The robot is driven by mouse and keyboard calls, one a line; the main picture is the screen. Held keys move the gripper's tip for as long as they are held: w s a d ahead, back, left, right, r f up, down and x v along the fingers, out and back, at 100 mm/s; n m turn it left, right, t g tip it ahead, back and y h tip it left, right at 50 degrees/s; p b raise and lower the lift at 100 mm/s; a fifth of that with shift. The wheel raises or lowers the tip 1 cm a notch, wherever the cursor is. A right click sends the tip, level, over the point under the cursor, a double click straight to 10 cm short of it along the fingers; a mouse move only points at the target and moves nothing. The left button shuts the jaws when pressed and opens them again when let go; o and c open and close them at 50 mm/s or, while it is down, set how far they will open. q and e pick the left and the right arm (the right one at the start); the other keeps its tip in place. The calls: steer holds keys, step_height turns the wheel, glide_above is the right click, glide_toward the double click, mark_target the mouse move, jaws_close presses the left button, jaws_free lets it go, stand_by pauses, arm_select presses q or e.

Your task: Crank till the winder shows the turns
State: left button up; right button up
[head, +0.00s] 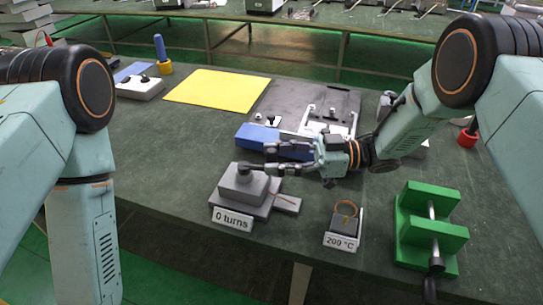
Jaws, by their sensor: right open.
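The winder (243,185) is a grey block on a grey base near the front of the table, with a dark knob or crank on top. Its white label (232,219) reads "0 turns". My right gripper (271,159) reaches in from the right, open, with its fingertips just right of and near the winder's top. Whether a finger touches the crank I cannot tell. My left arm hangs at the left edge and its gripper is out of the picture.
A small dark block with a copper-coloured ring (345,218) has a "200 °C" label. A green fixture (430,228) with a metal rod stands right. A blue block (262,138) and dark plate (283,98) lie behind my gripper. A yellow sheet (216,89) lies further back. The table's left middle is clear.

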steer(key=shift+w+a, duration=0.1)
steer(key=shift+a, duration=0.6)
steer(key=shift+w+f, duration=0.15)
steer(key=shift+s, duration=0.2)
steer(key=shift+c, duration=1.3)
steer(key=shift+w, duration=0.1)
jaws_close()
